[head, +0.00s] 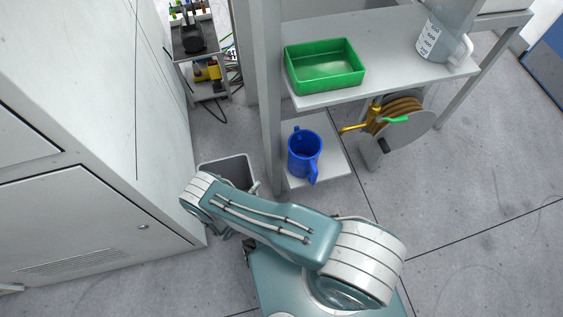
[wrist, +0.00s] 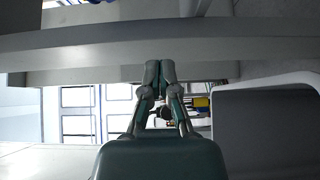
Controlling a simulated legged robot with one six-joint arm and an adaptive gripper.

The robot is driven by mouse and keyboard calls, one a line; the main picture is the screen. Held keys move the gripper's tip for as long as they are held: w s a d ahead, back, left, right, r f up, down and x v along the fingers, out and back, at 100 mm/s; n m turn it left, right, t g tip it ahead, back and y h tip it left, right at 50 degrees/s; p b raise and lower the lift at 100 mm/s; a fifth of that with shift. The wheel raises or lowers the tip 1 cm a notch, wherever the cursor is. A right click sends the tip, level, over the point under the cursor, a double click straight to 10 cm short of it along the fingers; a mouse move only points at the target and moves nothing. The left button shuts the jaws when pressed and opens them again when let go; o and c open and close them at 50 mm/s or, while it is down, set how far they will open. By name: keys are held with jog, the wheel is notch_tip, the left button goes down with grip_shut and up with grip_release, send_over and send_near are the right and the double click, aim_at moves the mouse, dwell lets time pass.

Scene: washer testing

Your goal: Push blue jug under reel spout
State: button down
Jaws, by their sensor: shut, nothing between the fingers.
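The blue jug (head: 304,154) stands upright on the lower shelf (head: 333,163) of a grey rack, with its handle toward the front. The hose reel (head: 400,112) is right of it, under the upper shelf. Its yellow spout (head: 354,128) points left toward the jug's upper right side, with the jug apart from it. My gripper (wrist: 160,72) is shut and empty in the wrist view, facing a grey horizontal edge. The jug does not show in the wrist view.
A grey bin (head: 232,168) stands left of the lower shelf. A large white cabinet (head: 90,222) borders the left side. The floor at right is clear.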

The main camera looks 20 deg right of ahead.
jog(key=s+d+x, duration=0.2)
jog(key=x, duration=1)
jog(key=shift+d+f, duration=0.25)
jog(key=shift+f, duration=0.1)
jog(key=shift+d, duration=0.15)
